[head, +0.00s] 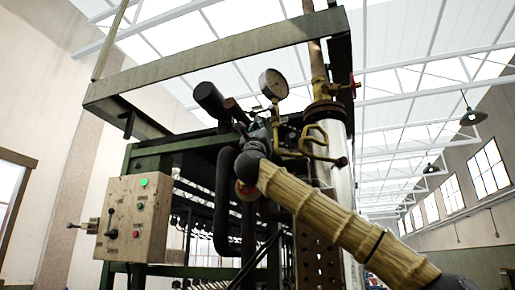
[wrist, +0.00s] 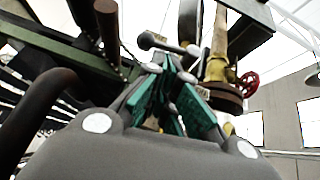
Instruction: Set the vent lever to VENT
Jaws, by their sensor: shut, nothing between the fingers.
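A brass-yellow bent lever (head: 322,152) with a dark knob at its end sits on the pipework beside the white column in the head view. It may be the vent lever; no VENT marking can be read. My gripper (head: 281,136) is close to its left, among the valve fittings, partly hidden. In the wrist view my gripper (wrist: 167,98) has its green-padded fingers shut with nothing held. A grey knobbed rod (wrist: 148,41) shows just beyond the fingertips; I cannot tell whether it is the same lever or whether the fingers touch it.
A pressure gauge (head: 273,85) stands above the fittings. A red handwheel (head: 355,87) is at upper right and also shows in the wrist view (wrist: 249,84). Dark bent pipes (head: 224,195) crowd below. A control box (head: 132,218) stands at left. Open room lies right of the column.

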